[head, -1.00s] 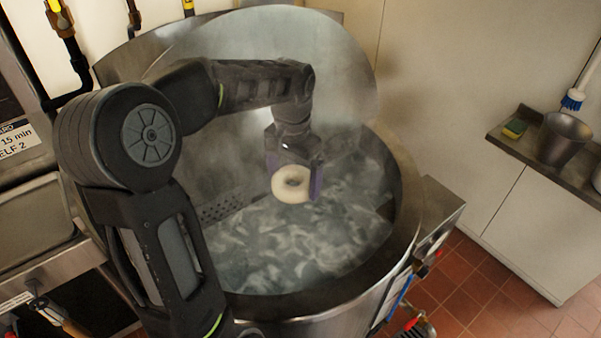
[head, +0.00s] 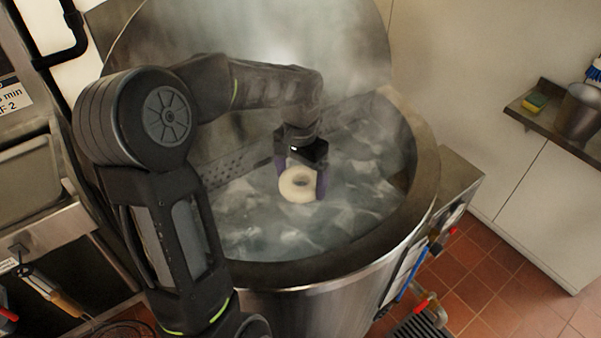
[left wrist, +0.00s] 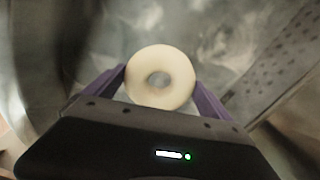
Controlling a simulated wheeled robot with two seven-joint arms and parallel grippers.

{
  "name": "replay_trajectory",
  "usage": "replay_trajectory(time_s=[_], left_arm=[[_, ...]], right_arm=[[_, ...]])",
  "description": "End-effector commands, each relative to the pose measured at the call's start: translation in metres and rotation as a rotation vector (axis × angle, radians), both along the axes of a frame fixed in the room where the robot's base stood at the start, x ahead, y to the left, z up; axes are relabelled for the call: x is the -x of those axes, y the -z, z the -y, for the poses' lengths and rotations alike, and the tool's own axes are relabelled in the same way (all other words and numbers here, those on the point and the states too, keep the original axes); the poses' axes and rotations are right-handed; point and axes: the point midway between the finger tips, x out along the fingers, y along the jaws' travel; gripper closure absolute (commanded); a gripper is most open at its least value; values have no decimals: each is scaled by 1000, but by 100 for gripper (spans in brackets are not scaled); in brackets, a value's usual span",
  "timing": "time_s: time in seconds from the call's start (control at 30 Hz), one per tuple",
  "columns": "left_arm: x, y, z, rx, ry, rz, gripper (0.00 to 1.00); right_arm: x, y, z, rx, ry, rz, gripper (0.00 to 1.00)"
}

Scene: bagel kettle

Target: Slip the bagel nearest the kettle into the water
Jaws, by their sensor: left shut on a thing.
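A pale ring-shaped bagel (head: 298,184) is held between the purple fingers of my left gripper (head: 300,182), inside the rim of the big steel kettle (head: 262,274). In the left wrist view the bagel (left wrist: 160,77) sits between both fingers, with churning water behind it. The steaming water (head: 345,212) fills the kettle below. How far the bagel is above the water is hard to tell through the steam. My right gripper is not in view.
A perforated plate (head: 232,166) stands in the kettle at the left. The raised lid (head: 345,45) is behind. A shelf at the right holds a sponge (head: 535,102) and a metal bucket (head: 578,112). A metal tray (head: 25,180) is at the left.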

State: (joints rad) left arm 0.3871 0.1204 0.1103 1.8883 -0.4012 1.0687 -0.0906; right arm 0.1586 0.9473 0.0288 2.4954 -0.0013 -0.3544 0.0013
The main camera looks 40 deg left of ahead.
Motion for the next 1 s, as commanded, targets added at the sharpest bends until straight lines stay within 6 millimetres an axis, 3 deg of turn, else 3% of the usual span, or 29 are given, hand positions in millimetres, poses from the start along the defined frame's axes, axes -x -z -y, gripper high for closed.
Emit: replay_trajectory(time_s=[0.03,0.1,0.3,0.73,0.77,1.0], left_arm=[[0,17,0,0,0,-1,50],[0,28,0,0,1,-1,50],[0,47,0,0,1,0,50],[0,51,0,0,1,0,50],[0,51,0,0,1,0,4],[0,51,0,0,1,0,0]], right_arm=[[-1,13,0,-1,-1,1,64],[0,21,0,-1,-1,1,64],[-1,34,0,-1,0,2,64],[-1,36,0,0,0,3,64],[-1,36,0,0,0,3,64],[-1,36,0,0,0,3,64]])
